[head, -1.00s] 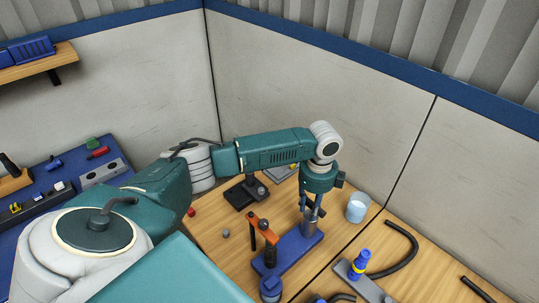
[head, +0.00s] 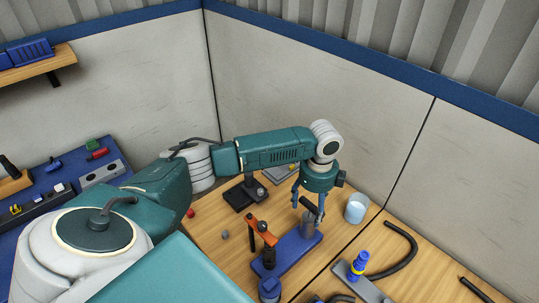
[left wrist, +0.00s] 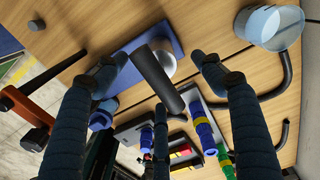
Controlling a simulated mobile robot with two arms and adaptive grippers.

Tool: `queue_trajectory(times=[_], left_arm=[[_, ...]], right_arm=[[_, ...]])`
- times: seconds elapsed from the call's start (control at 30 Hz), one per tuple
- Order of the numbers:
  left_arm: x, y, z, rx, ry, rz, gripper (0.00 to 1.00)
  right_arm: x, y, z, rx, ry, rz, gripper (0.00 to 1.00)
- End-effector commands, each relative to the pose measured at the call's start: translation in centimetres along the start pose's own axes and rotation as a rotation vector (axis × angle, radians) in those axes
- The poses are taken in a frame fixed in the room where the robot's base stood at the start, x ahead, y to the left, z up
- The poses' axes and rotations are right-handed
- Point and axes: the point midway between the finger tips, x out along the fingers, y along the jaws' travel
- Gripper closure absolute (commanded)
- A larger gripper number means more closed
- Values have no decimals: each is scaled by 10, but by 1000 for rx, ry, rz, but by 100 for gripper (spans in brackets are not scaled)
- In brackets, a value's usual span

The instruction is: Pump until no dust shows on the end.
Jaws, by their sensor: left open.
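A pump-like device stands on a blue base plate (head: 292,252), with a grey metal cylinder (head: 309,226) at its far end and an orange lever (head: 262,231) at its near end. A dark bar (left wrist: 158,78) tilts across the cylinder's round silver top in the left wrist view. My left gripper (head: 308,203) is open above the cylinder, its fingers spread on either side of the dark bar and apart from it. I cannot tell which part is the end, nor whether dust is on it. My right gripper is not in view.
A clear cup with pale blue contents (head: 356,208) stands right of the cylinder. A blue and yellow fitting (head: 359,264) on a grey plate and a curved black hose (head: 403,255) lie at the front right. A black stand (head: 245,193) is behind on the left.

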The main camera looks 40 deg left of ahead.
Motion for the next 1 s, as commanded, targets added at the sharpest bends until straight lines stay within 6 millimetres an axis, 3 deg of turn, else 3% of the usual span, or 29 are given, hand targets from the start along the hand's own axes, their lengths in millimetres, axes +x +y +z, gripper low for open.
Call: queue_trajectory(times=[0.03,0.1,0.43,1.0], left_arm=[[-15,-1,0,0,0,-2,31],[-26,0,0,0,0,-1,31],[-65,0,1,0,-1,0,31],[-71,0,0,-1,0,1,31]], right_arm=[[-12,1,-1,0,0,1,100],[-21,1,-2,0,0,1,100],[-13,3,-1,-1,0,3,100],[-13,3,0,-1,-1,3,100]])
